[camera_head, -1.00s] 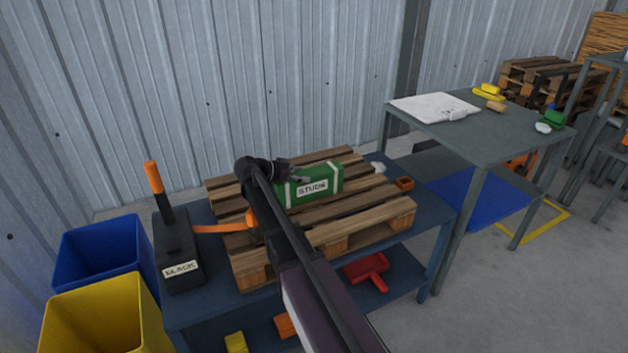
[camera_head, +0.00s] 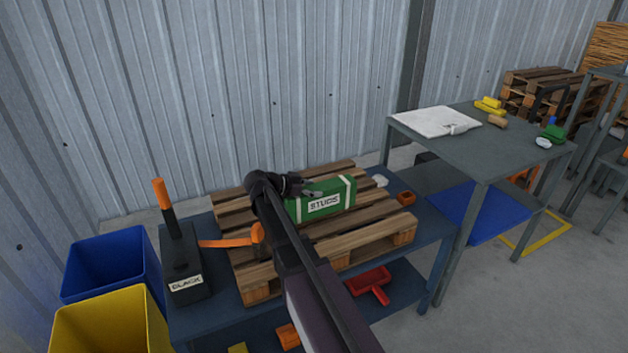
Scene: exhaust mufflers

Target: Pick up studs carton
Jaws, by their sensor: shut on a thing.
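The green studs carton (camera_head: 335,197) has white bands and a white label reading STUDS. It is on or just above the wooden pallet (camera_head: 345,238); I cannot tell if its underside touches the slats. My gripper (camera_head: 308,189) is at the carton's top left and shut on it. The fingertips are small and partly hidden by the dark wrist, and my arm covers the pallet's left middle.
The pallet lies on a blue-grey bench (camera_head: 432,232). A dark box labelled BLACK (camera_head: 181,262) with an orange-topped handle stands left. An orange-handled tool (camera_head: 230,243) lies near my arm. Blue (camera_head: 110,265) and yellow bins (camera_head: 105,325) stand left; a grey table (camera_head: 490,150) stands right.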

